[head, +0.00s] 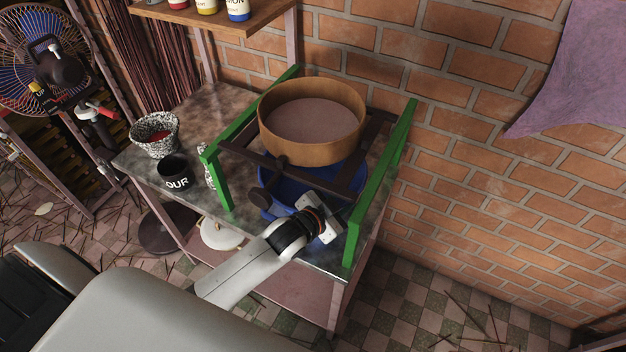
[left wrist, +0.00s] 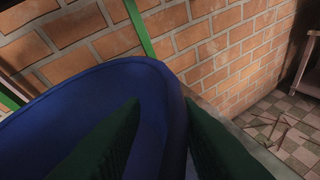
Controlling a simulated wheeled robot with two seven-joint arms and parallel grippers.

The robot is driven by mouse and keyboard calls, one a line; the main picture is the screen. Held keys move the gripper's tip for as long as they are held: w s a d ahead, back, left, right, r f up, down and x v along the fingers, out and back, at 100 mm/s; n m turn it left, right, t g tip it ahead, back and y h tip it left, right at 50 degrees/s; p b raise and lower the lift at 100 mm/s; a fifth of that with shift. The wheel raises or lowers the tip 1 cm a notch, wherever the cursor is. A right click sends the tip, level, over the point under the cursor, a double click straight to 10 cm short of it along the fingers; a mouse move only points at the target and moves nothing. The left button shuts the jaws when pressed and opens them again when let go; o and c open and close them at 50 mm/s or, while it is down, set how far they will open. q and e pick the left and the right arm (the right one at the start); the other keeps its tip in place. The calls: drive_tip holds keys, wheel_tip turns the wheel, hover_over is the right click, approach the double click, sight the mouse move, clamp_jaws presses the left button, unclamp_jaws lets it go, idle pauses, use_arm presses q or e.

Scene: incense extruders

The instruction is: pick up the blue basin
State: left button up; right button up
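The blue basin (head: 296,186) stands on the grey table inside a green frame, below a round wooden sieve (head: 312,118). The sieve and dark bars hide part of it. My left gripper (head: 326,217) is at the basin's near right side; its fingertips are hidden in the head view. In the left wrist view the basin (left wrist: 95,88) fills the left and middle. The two dark green fingers (left wrist: 161,102) are apart, one over the inside of the basin and one outside, with the rim between them. My right gripper is out of view.
Green frame posts (head: 355,232) stand close beside my left gripper. A black cup (head: 177,172) and a speckled pot (head: 155,134) with something red inside stand on the table's left. A brick wall (head: 450,130) is behind; the floor at right is mostly open.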

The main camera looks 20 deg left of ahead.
use_arm(q)
clamp_jaws()
drive_tip(key=shift+s, duration=0.1)
idle(1.2)
